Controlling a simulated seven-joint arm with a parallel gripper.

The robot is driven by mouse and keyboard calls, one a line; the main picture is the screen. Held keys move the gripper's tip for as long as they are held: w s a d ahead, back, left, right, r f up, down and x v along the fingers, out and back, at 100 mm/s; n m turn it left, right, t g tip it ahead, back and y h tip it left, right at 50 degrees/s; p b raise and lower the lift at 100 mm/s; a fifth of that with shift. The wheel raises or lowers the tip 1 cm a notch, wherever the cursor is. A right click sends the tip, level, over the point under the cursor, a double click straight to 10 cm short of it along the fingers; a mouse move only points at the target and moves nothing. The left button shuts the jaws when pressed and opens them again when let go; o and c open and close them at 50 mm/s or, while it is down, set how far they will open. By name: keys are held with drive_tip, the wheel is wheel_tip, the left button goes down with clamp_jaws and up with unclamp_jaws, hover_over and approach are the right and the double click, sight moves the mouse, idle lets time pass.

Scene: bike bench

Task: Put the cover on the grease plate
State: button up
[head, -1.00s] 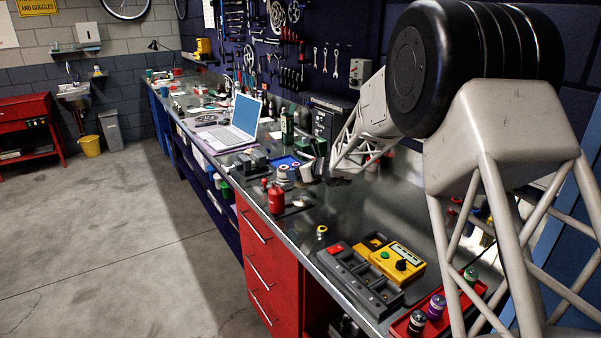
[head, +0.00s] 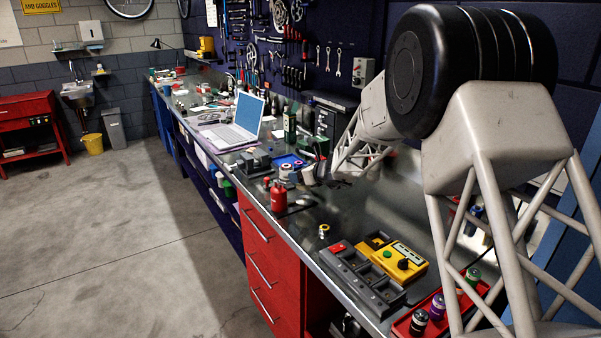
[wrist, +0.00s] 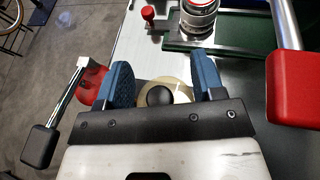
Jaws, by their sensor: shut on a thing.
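My gripper (wrist: 163,68) has its two blue fingers on either side of a round cream cover (wrist: 181,89) with a dark knob, and it is shut on the cover's sides. In the head view my gripper (head: 322,177) is small and partly dark, with the pale cover (head: 309,176) at its tip above the bench. A small pale round thing, probably the grease plate (head: 303,201), lies on a dark mat nearer the bench's front edge. In the wrist view I cannot make out the plate; the cover and fingers may hide it.
A jar (wrist: 200,16) stands on a green base beyond the fingers. A yellow device (head: 400,262) and grey tray lie nearer.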

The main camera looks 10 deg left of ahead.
drive_tip(key=shift+f, duration=2.2)
drive_tip(key=shift+f, duration=0.55)
idle(0.3)
drive_tip(key=o, duration=0.6)
drive_tip(key=shift+s+d, duration=0.1)
drive_tip(key=shift+d, duration=0.1)
drive_tip(key=shift+v, duration=5.3)
drive_tip(key=shift+r, duration=0.1)
